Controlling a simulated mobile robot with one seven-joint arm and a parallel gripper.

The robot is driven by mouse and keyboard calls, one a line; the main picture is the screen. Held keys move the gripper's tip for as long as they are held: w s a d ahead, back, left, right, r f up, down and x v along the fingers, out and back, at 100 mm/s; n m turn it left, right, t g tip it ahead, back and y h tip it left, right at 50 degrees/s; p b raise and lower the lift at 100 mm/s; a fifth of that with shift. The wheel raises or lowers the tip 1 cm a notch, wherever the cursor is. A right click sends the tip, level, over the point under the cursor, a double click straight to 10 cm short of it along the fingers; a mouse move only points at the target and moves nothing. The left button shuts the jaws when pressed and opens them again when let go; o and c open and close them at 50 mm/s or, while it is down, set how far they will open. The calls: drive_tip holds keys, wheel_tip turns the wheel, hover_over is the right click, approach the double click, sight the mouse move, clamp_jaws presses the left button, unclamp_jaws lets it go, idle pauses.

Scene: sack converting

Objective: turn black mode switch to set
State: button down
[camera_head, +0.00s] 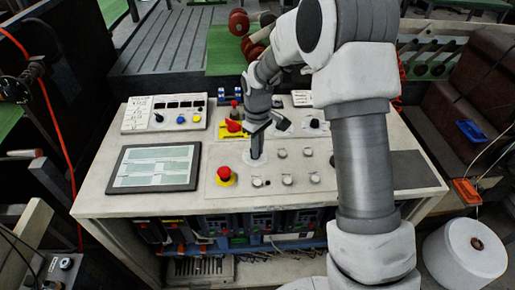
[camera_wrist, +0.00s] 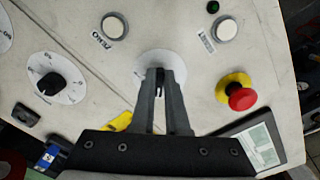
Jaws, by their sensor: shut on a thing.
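The control panel (camera_head: 210,190) is a light sloping console top. My gripper (camera_head: 257,152) points down at its middle, over a white round dial plate (camera_head: 262,166). The wrist view shows my gripper (camera_wrist: 160,75) with its two dark fingers close together over that dial plate (camera_wrist: 146,65). The fingers are shut on a small black switch (camera_wrist: 160,80), mostly hidden between the fingertips. I take this to be the black mode switch. The fingers hide most of its dial, and I cannot read its marks or which way it points.
A red emergency button (camera_head: 224,173) stands close left of my gripper; it also shows in the wrist view (camera_wrist: 241,97). Another black knob (camera_wrist: 50,84) sits on a marked white dial. A red handle (camera_head: 234,126), a screen (camera_head: 153,167) and several round buttons are nearby.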

drive_tip(key=c, duration=0.9)
unclamp_jaws()
drive_tip(key=shift+r, duration=0.1)
drive_tip(key=shift+r, duration=8.65)
